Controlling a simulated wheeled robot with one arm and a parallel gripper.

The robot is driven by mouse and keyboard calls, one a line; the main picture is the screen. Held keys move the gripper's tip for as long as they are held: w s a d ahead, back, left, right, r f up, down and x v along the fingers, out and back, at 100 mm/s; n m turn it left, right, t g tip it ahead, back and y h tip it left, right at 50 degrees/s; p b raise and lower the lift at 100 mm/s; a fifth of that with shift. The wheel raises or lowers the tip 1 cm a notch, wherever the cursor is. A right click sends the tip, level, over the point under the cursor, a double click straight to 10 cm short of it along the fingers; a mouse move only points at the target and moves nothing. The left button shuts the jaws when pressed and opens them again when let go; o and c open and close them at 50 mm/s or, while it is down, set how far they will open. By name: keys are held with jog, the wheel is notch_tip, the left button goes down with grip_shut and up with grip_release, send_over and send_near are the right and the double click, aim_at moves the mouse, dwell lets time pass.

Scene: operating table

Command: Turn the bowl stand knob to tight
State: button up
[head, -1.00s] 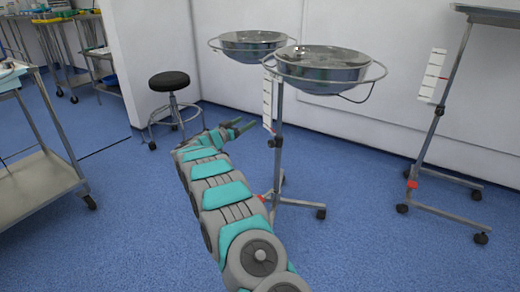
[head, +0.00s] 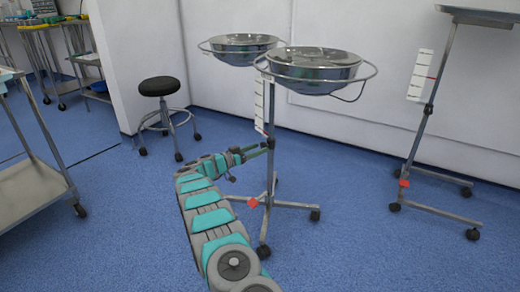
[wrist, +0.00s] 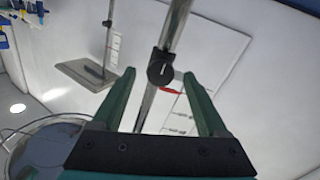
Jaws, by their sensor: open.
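The bowl stand has a thin metal pole (head: 271,175) under two steel bowls (head: 313,72) held in rings. In the wrist view, a dark round knob (wrist: 160,68) sits on the pole, just beyond and between the fingertips. The knob is too small to make out in the head view. My gripper (head: 261,147) is open and empty, beside the pole below the bowls. It also shows in the wrist view (wrist: 157,76), with a finger either side of the knob, apart from it. A white scale card (wrist: 190,112) with a red pointer (wrist: 168,90) is by the knob.
A black-topped stool (head: 159,87) stands behind on the left. A steel cart (head: 30,190) is at the left edge. Another stand (head: 418,150) is at the right. The stand's wheeled feet (head: 290,205) and a red part (head: 252,202) lie low near my arm.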

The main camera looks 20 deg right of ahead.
jog(key=shift+x, duration=0.9)
jog(key=shift+w, duration=0.1)
grip_shut()
